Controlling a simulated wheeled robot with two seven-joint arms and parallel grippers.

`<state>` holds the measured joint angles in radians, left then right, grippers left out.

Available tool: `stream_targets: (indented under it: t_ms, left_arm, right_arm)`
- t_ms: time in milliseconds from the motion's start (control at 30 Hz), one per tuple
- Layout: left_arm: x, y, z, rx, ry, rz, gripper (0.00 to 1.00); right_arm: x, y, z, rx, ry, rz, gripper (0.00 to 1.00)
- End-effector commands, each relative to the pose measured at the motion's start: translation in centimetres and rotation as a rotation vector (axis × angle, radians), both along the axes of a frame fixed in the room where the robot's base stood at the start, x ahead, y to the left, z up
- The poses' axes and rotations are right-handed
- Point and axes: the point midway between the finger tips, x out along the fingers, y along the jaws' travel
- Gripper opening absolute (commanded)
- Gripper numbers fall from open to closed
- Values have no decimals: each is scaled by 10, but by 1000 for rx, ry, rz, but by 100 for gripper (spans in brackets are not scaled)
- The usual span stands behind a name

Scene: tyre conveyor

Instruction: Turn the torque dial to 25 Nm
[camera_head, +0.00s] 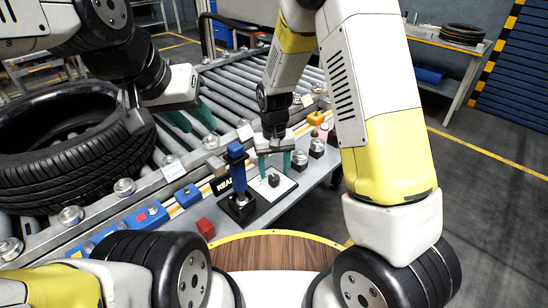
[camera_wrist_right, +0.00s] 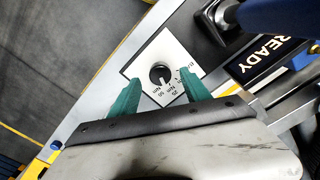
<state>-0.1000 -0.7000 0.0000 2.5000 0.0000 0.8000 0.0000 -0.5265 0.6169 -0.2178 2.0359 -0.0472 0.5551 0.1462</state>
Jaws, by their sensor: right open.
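The torque dial (camera_head: 274,180) is a small black knob on a white plate (camera_head: 285,188) at the conveyor's front edge. The dial also shows in the right wrist view (camera_wrist_right: 160,73), with small printed Nm numbers below it on the plate. I cannot tell for sure which number its mark points at. My right gripper (camera_head: 275,167) is open above the plate. Its green fingers, also in the right wrist view (camera_wrist_right: 159,84), are on either side of the dial and apart from it. My left gripper (camera_head: 192,118) is open and empty over the rollers.
A blue-handled tool (camera_head: 238,170) stands upright in a black base just left of the plate, near a READY sign (camera_wrist_right: 267,62). A large tyre (camera_head: 75,150) lies on the conveyor at left. A red block (camera_head: 206,228) and blue boxes (camera_head: 145,215) line the front edge.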

Motion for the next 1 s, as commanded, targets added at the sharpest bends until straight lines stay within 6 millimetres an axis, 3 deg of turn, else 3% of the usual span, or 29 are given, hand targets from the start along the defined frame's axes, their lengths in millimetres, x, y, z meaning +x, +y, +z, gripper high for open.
stream_targets:
  t_ms: [100,300,767,867,1000]
  left_arm:
    - [0,0,0,0,0,0,36]
    - [0,0,0,0,0,0,36]
    - [0,0,0,0,0,0,36]
    - [0,0,0,0,0,0,36]
    - [0,0,0,0,0,0,36]
  right_arm:
    - [1,1,23,2,-6,0,56]
    - [1,1,46,1,-3,0,56]
    - [0,-2,56,7,-7,-4,56]
    - [-2,-9,73,30,-23,-18,56]
    - [-12,-27,115,87,-70,-45,56]
